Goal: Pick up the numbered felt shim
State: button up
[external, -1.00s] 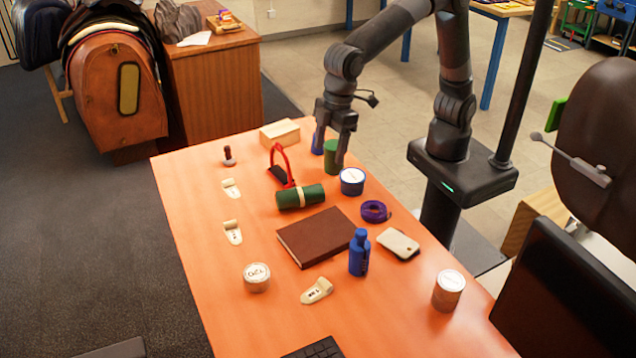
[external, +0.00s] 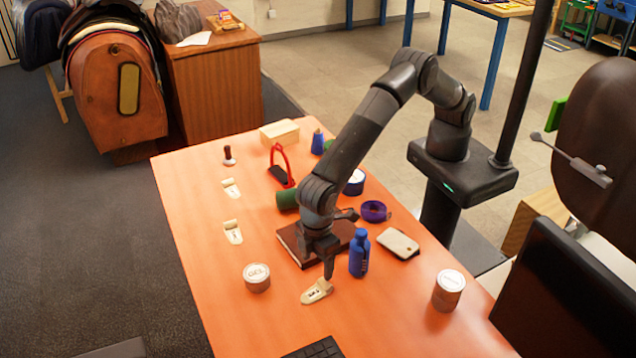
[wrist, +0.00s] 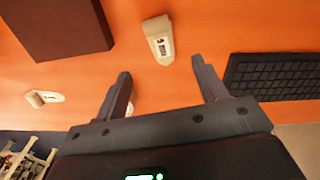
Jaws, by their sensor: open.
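A cream felt shim (external: 316,291) with a dark printed mark lies flat on the orange table near its front. It also shows in the wrist view (wrist: 159,40), beyond and between my fingertips; the mark is too small to read. Two similar cream shims lie along the table's left side, one farther back (external: 231,187) and one nearer (external: 233,232). My gripper (external: 328,276) is open and empty, low over the near shim's upper right end in the external view. In the wrist view its two fingers (wrist: 160,66) are spread apart.
A brown book (external: 290,243) lies under my forearm. A blue bottle (external: 359,253) stands close right of my gripper, a round tin (external: 257,277) to its left. A black keyboard (external: 316,349) is at the front edge, also in the wrist view (wrist: 275,77). The table's front right is mostly clear.

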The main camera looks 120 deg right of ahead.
send_over(320, 289)
jog(key=f, duration=0.4)
jog(key=shift+w, duration=0.35)
jog(key=shift+s+f, duration=0.15)
jog(key=shift+f, duration=1.25)
jog(key=shift+s+f, duration=0.15)
jog(key=shift+f, duration=1.25)
jog(key=shift+c, duration=0.4)
jog(key=c, duration=1)
jog(key=shift+r, duration=0.1)
notch_tip(320, 289, up, 4)
jog(key=shift+r, duration=0.1)
jog(key=d+r, duration=0.2)
jog(key=d, duration=0.1)
jog(key=s+d+r, duration=0.1)
jog(key=d+r, duration=0.1)
jog(key=d, duration=0.2)
jog(key=s+d+r, duration=0.1)
jog(key=d+r, duration=0.1)
jog(key=d, duration=0.2)
jog(key=shift+d+r, duration=0.25)
jog(key=shift+r, duration=0.1)
